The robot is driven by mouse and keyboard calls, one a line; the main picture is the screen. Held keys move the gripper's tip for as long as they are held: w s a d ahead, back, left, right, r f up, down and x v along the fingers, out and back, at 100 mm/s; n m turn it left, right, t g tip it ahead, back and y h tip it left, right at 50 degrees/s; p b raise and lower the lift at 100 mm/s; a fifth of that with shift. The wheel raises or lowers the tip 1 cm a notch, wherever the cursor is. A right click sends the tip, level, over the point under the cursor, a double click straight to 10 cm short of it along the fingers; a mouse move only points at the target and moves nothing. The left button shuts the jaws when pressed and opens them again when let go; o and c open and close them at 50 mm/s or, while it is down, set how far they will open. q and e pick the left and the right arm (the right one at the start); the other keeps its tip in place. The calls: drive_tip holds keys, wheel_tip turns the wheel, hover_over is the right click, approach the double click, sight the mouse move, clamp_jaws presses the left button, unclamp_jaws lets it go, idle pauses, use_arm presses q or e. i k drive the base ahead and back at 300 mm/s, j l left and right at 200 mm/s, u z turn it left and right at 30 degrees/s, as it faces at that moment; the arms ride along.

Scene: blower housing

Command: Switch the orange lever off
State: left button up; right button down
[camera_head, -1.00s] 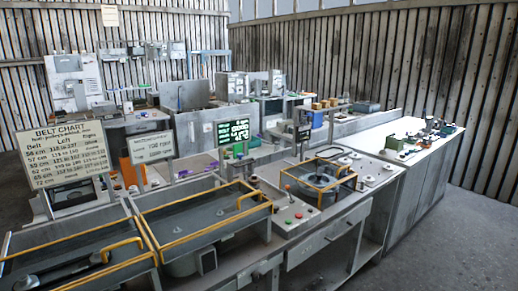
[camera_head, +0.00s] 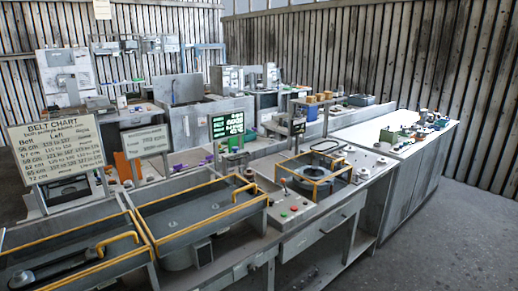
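No part is plainly an orange lever at this size. The closest are a bent yellow-orange handle (camera_head: 118,241) on the front left trough and a similar handle (camera_head: 246,184) at the right end of the middle trough. A small upright lever with a reddish tip (camera_head: 284,187) stands on the control panel (camera_head: 300,208) beside red and green buttons. I cannot tell which position any of them is in. Neither of my grippers shows in the head view.
Two grey troughs with yellow rails (camera_head: 195,208) fill the near left. A yellow-framed round unit (camera_head: 313,172) stands right of the panel. A belt chart sign (camera_head: 57,150) and a green-lit display (camera_head: 228,124) rise behind. Open floor (camera_head: 455,235) lies at the right.

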sight(283, 180)
drive_tip(key=i+j, duration=0.1)
drive_tip(key=i, duration=0.45)
drive_tip(key=i+j, duration=0.15)
drive_tip(key=i, duration=0.4)
drive_tip(key=z, duration=1.45)
